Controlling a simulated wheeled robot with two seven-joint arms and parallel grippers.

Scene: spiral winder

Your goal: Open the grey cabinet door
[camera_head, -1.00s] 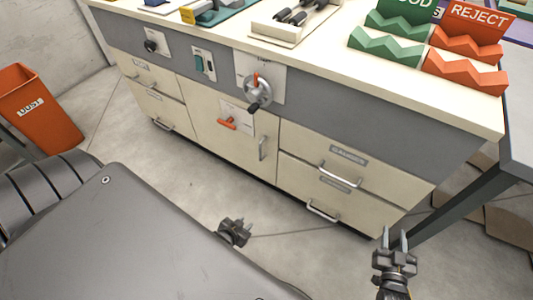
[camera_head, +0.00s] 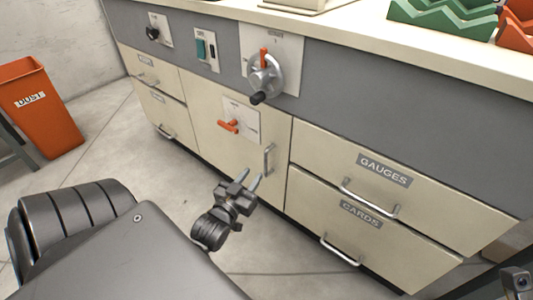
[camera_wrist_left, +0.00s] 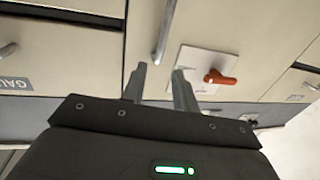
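The cabinet door (camera_head: 205,138) is a cream panel in the middle of the bench front, and it is shut. It has a vertical silver bar handle (camera_head: 268,160) near its right edge and a red-orange latch (camera_head: 229,126) on a white plate. My left gripper (camera_head: 252,183) is open and empty, in front of the door and just below left of the handle in the picture. In the left wrist view the fingers (camera_wrist_left: 157,82) are apart, with the handle (camera_wrist_left: 164,35) beyond them and the red latch (camera_wrist_left: 219,77) to the right. My right gripper (camera_head: 516,280) shows only partly at the bottom right corner.
Drawers marked GAUGES (camera_head: 400,190) and CARDS (camera_head: 375,228) lie right of the door, with more drawers (camera_head: 155,95) left. A crank wheel (camera_head: 265,75) juts out above the door. An orange DUST bin (camera_head: 40,110) stands left. The floor before the bench is clear.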

